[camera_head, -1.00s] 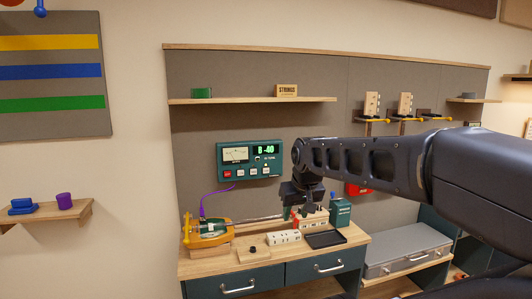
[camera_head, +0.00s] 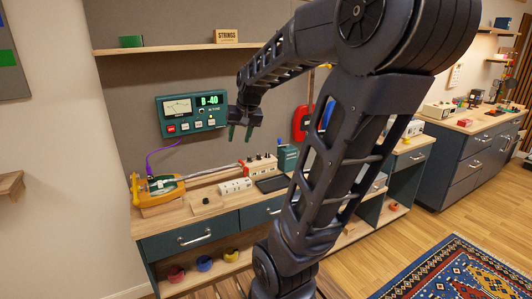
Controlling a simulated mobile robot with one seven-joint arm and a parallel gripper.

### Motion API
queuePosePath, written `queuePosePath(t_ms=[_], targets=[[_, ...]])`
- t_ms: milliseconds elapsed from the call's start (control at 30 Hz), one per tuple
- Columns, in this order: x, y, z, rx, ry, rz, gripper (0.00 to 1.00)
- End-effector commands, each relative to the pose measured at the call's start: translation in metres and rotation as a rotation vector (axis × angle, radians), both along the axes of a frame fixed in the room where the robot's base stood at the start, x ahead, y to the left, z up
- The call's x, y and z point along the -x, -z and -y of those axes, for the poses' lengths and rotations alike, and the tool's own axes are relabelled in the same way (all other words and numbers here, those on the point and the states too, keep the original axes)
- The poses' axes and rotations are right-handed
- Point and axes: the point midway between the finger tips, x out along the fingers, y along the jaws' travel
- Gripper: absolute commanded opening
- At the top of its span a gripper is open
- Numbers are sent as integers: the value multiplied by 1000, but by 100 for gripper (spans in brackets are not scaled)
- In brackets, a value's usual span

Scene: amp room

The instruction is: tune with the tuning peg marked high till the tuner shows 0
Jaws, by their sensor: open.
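The green tuner (camera_head: 191,112) hangs on the grey wall panel, and its display reads B -40. On the bench below lies a stringed instrument (camera_head: 158,187) with a yellow and green body at the left. Its neck runs right to a wooden headstock block (camera_head: 261,165) with several small pegs on top. The peg markings are too small to read, so I cannot tell which is high. My gripper (camera_head: 241,133) points down above the headstock, in front of the panel and right of the tuner. It is open and empty, apart from the pegs.
A white block (camera_head: 235,186), a dark tray (camera_head: 272,184) and a teal container (camera_head: 287,158) stand near the headstock. A shelf (camera_head: 165,48) runs above the tuner. A red case (camera_head: 303,122) hangs on the panel. My arm hides part of the bench's right side.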

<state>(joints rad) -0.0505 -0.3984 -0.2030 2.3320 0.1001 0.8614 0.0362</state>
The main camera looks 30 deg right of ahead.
Motion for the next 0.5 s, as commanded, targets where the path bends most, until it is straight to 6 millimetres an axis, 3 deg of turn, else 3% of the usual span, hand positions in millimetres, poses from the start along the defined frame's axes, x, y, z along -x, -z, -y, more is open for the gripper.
queuePosePath(t_ms=[100,500], targets=[[-33,7,17,-22,54,-15,43],[-134,43,81,-45,240,-52,43]])
